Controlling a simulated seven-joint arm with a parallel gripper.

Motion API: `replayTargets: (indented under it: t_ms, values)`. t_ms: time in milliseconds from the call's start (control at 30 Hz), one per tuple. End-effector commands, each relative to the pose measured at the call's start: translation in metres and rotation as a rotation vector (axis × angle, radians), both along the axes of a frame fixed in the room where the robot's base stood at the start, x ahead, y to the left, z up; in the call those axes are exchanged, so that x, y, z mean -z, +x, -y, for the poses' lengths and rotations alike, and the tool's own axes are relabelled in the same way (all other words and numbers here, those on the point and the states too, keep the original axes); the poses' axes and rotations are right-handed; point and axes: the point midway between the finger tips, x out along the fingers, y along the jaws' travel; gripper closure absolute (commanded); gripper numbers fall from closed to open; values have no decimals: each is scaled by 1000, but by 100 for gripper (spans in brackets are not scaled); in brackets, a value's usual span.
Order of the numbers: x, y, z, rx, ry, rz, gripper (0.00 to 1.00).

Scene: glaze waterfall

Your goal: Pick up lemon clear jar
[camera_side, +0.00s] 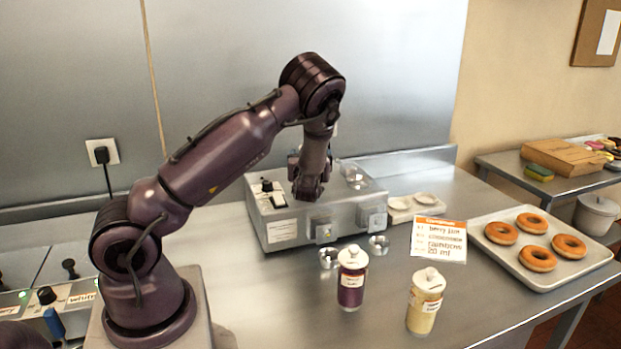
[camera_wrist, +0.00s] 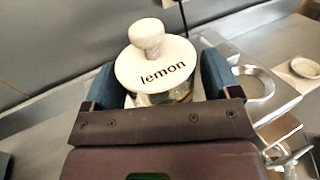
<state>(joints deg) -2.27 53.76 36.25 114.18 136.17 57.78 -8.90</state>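The lemon jar shows in the wrist view with its white round lid (camera_wrist: 157,68), a knob on top and the word "lemon" on it. A little of its clear glass body (camera_wrist: 165,98) shows under the lid. My gripper (camera_wrist: 160,82) has one blue finger on each side of the jar, with what look like narrow gaps beside the glass; contact is not visible. In the side view my gripper (camera_side: 307,192) points down over the metal dispenser box (camera_side: 290,228). The lemon jar cannot be made out there.
A dark purple jar (camera_side: 351,282) and a pale yellow jar (camera_side: 424,308) stand on the counter in front. A tray (camera_side: 567,276) of doughnuts is at right. Small metal cups (camera_side: 328,258) sit by the box.

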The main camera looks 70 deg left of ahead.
Motion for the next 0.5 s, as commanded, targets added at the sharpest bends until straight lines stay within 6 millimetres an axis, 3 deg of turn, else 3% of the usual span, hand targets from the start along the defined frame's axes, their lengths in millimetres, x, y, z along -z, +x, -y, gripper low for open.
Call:
replayTargets:
  t_ms: [33, 333, 500]
  values:
    - [0, 0, 0, 0, 0, 0, 30]
    - [0, 0, 0, 0, 0, 1, 97]
    - [-1, 0, 0, 0, 3, 3, 97]
